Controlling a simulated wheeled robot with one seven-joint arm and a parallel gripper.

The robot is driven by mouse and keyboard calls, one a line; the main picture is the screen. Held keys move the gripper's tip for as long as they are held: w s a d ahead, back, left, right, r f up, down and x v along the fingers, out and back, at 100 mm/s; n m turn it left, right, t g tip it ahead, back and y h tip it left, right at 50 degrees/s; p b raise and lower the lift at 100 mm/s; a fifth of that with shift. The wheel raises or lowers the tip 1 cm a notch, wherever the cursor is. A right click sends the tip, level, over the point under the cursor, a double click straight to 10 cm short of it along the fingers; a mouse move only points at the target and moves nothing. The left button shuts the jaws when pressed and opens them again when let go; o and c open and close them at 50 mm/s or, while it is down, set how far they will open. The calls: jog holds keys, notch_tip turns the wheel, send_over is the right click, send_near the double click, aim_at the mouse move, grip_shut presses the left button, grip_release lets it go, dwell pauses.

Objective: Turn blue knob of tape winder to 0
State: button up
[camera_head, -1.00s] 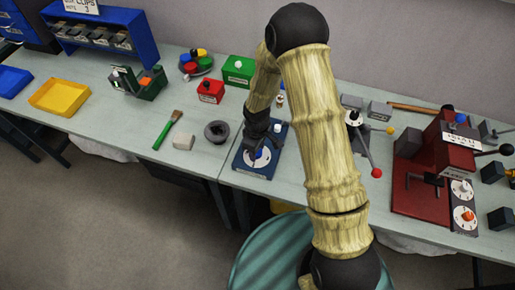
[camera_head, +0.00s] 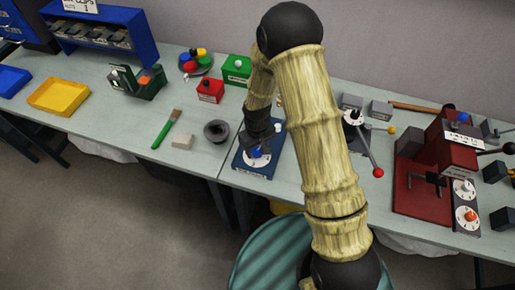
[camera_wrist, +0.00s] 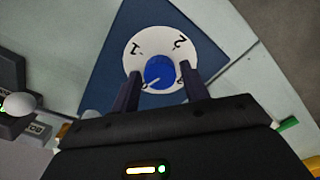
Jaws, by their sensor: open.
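The blue knob (camera_wrist: 159,71) sits in the middle of a round white dial (camera_wrist: 143,42) on a dark blue base plate (camera_wrist: 198,18). A pale pointer line on the knob points to the lower left in the wrist view. The dial shows a 1 at its left and a 2 at its upper right. Marks at the lower edge are partly hidden by my fingers. My gripper (camera_wrist: 162,88) is open, with one finger on each side of the knob's near side.
A black round holder (camera_head: 216,131) and a pale block (camera_head: 182,142) stand left of the base plate (camera_head: 240,163). A lever with a red ball (camera_head: 378,173) is to the right. A red machine (camera_head: 420,200) with two dials stands farther right.

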jog(key=shift+m, duration=0.7)
jog(key=m, duration=0.3)
jog(key=shift+m, duration=0.3)
jog(key=shift+m, duration=1.8)
jog(key=m+p, duration=0.1)
jog(key=m, duration=0.2)
jog(key=shift+m, duration=0.4)
